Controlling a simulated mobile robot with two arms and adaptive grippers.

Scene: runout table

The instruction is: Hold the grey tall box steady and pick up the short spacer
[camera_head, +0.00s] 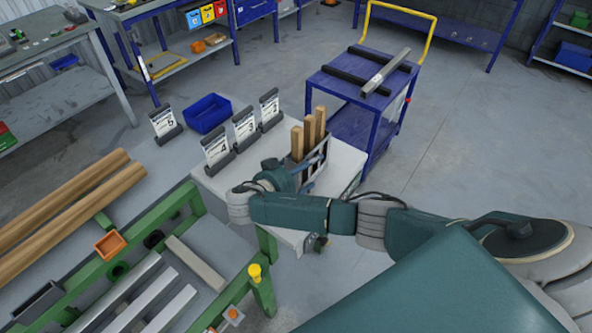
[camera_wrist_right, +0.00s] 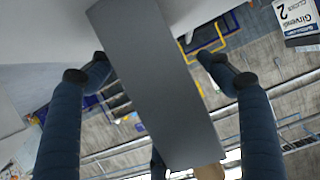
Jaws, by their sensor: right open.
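The grey tall box (camera_wrist_right: 150,75) shows in the right wrist view as a flat grey face between the two fingers of my right gripper (camera_wrist_right: 152,62). The fingers are spread, with gaps on both sides of the box. In the head view my right gripper (camera_head: 314,164) is at the box on the white table, and it and my wrist hide most of the box. Several wooden spacers (camera_head: 297,144) stand upright there. A wood end (camera_wrist_right: 209,172) shows at the bottom of the wrist view. My left gripper is not in view.
Numbered sign cards (camera_head: 217,150) and a blue bin (camera_head: 207,113) stand near the white table (camera_head: 345,160). A blue cart (camera_head: 345,85) carrying dark bars stands behind. A green-framed runout table (camera_head: 188,205) with long stock lies at left.

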